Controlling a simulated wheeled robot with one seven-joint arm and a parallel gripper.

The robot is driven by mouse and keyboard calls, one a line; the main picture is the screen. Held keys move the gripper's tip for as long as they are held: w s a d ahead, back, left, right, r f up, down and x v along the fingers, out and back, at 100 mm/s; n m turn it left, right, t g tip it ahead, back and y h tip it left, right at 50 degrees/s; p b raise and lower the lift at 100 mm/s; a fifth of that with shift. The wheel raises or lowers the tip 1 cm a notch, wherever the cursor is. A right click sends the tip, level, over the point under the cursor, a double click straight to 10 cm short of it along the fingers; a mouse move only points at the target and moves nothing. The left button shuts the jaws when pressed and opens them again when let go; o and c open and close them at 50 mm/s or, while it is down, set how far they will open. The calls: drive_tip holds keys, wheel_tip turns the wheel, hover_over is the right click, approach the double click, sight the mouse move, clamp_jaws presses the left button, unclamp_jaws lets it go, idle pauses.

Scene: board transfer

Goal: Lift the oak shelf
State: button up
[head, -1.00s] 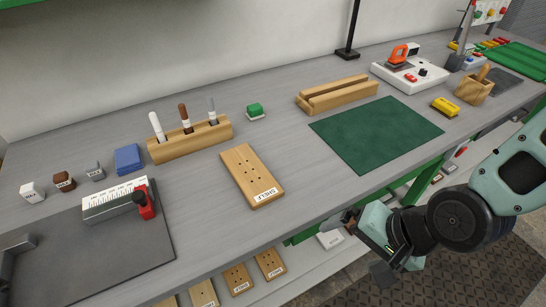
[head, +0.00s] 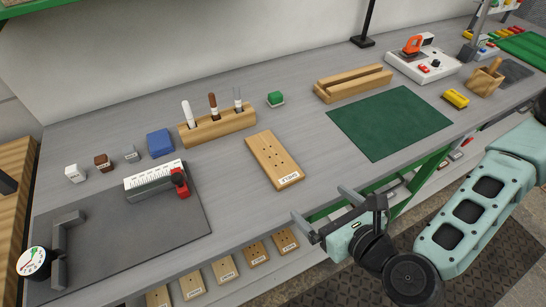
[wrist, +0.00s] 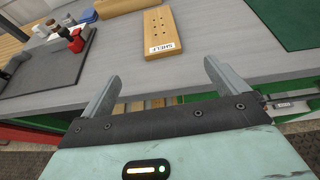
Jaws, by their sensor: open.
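The oak shelf (head: 272,160) is a flat light-wood board with several small holes and a white label on its near end. It lies flat on the grey workbench, close to the front edge. It also shows in the wrist view (wrist: 160,30), beyond the fingertips and between their lines. My gripper (head: 325,212) is open and empty, just off the bench's front edge, near the label end of the shelf and apart from it. Both fingers show in the wrist view (wrist: 161,76), pointing toward the bench.
Left of the shelf are a wooden pen holder (head: 218,125), a blue block (head: 160,143) and a dark mat (head: 120,240) with a ruler fixture (head: 155,181). A green mat (head: 389,122) lies right. More labelled boards (head: 227,269) sit on a lower shelf. Bare bench surrounds the oak shelf.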

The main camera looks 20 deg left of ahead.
drive_tip(key=shift+f+b+x, duration=0.15)
drive_tip(key=shift+b+x, duration=1)
drive_tip(key=shift+b, duration=1.05)
drive_tip(key=shift+f+b+x, duration=0.15)
drive_tip(key=shift+b+x, duration=0.95)
drive_tip(key=shift+b, duration=1.1)
drive_tip(key=p, duration=0.3)
approach(281, 167)
drive_tip(key=x, duration=0.3)
drive_tip(key=shift+w+a+f, duration=0.15)
drive_tip(key=shift+a, duration=0.2)
drive_tip(key=shift+p+x, duration=0.6)
drive_tip(key=shift+x, duration=1.65)
drive_tip(key=shift+d, duration=0.1)
drive_tip(key=c, duration=1.1)
